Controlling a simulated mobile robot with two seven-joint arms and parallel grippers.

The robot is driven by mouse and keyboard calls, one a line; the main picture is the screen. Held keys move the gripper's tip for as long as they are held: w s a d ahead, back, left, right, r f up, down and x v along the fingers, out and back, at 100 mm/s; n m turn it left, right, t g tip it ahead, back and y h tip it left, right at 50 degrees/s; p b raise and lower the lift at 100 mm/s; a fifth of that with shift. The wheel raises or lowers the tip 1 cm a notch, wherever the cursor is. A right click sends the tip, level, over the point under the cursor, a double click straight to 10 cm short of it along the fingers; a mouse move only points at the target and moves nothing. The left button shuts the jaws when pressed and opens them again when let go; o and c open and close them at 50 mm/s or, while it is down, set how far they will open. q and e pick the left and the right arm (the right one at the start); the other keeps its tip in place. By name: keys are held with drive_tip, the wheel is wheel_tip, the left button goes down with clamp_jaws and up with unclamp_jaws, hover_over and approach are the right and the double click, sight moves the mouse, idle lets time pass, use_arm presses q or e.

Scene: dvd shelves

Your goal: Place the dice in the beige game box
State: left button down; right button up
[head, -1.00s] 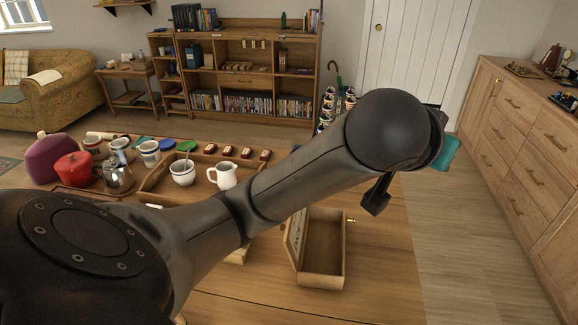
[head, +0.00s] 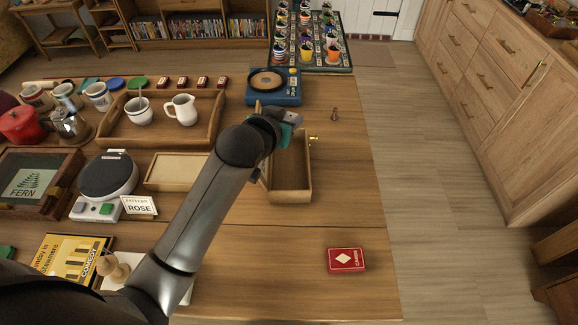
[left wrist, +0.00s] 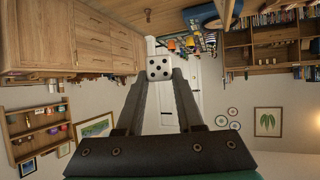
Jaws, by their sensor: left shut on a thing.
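My left gripper (head: 289,118) is over the far part of an open beige wooden box (head: 290,197). It also shows in the left wrist view (left wrist: 159,78), shut on a white die with black dots (left wrist: 158,67) held between the fingertips. The die cannot be made out clearly in the head view. The box stands on the table with its lid open to the left, partly hidden by my arm. Its visible inside looks empty. My right gripper is not in view.
A blue round-topped device (head: 273,85) stands behind the box. A small dark piece (head: 335,114) lies to its right, and a red card pack (head: 346,260) in front.

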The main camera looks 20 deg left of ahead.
use_arm(q)
drive_tip(key=shift+f+b, duration=3.2)
drive_tip(key=shift+f, duration=6.95)
drive_tip(key=shift+f+b, duration=0.3)
drive_tip(key=shift+f, duration=0.3)
drive_tip(key=c, duration=0.8)
unclamp_jaws()
drive_tip(key=shift+r+p, duration=0.3)
drive_tip(key=shift+r, duration=0.25)
drive_tip(key=p+v, duration=0.3)
drive_tip(key=v, duration=0.9)
drive_tip(key=shift+s+a+p, duration=0.1)
drive_tip(key=shift+p, duration=0.25)
